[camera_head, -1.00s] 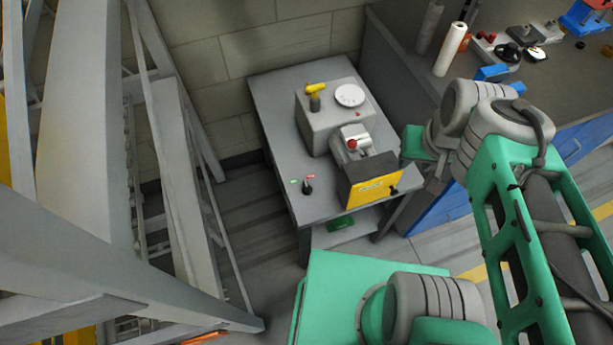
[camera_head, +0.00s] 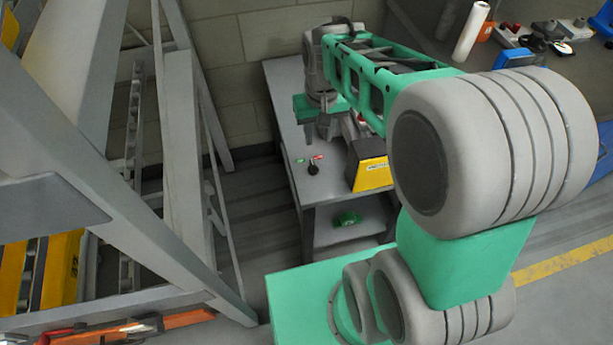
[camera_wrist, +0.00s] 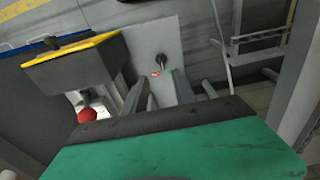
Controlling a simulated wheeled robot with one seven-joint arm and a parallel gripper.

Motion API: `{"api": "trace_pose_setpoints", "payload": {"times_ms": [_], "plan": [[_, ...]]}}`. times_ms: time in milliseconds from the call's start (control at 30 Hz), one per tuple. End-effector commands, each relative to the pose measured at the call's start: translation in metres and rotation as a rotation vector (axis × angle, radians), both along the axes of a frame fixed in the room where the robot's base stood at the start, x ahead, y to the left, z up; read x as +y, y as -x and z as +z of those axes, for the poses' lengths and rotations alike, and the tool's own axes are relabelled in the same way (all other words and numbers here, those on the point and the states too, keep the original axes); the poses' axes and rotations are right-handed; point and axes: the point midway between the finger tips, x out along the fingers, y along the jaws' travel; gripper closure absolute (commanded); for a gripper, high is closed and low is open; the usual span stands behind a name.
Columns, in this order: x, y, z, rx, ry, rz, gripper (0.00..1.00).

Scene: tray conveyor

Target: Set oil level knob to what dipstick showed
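A small black knob (camera_head: 313,169) stands on the grey table top (camera_head: 322,189), between a green label on its left and a red label on its right. The knob (camera_wrist: 162,62) also shows in the wrist view beyond my fingers; its pointing direction is too small to read. My gripper (camera_head: 321,137) points down over the table, behind the knob and apart from it. In the wrist view its two grey fingers (camera_wrist: 162,92) are apart with nothing between them. The yellow-handled piece, perhaps the dipstick, is hidden behind my arm in the head view.
A dark box with a yellow face (camera_head: 371,174) stands right of the knob. A green item (camera_head: 347,218) lies on the lower shelf. Grey frame legs (camera_head: 182,150) rise at left.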

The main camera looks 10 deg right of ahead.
Motion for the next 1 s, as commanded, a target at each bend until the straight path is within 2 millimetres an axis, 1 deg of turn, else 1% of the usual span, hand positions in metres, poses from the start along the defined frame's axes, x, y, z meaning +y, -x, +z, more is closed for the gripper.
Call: {"api": "trace_pose_setpoints", "payload": {"times_ms": [33,100,133,200,267,333,500,600,733,933,967,1000], "plan": [[0.0,-0.015,-0.052,0.039,-0.001,-0.001,0.67],[0.0,-0.029,-0.08,0.07,-0.001,-0.002,0.67],[0.0,-0.033,-0.087,0.078,-0.001,-0.003,0.67],[0.0,-0.038,-0.096,0.09,-0.001,-0.003,0.67],[0.0,-0.039,-0.101,0.093,-0.001,-0.003,0.67],[0.0,-0.038,-0.111,0.094,-0.002,-0.003,0.67],[0.0,-0.037,-0.144,0.094,-0.002,-0.002,0.67],[0.0,-0.038,-0.159,0.092,-0.001,-0.002,0.67],[0.0,-0.038,-0.167,0.089,-0.001,-0.002,0.67],[0.0,-0.038,-0.167,0.088,-0.001,-0.002,0.67],[0.0,-0.038,-0.167,0.088,-0.001,-0.002,0.68],[0.0,-0.038,-0.167,0.088,-0.001,-0.002,0.71]]}}
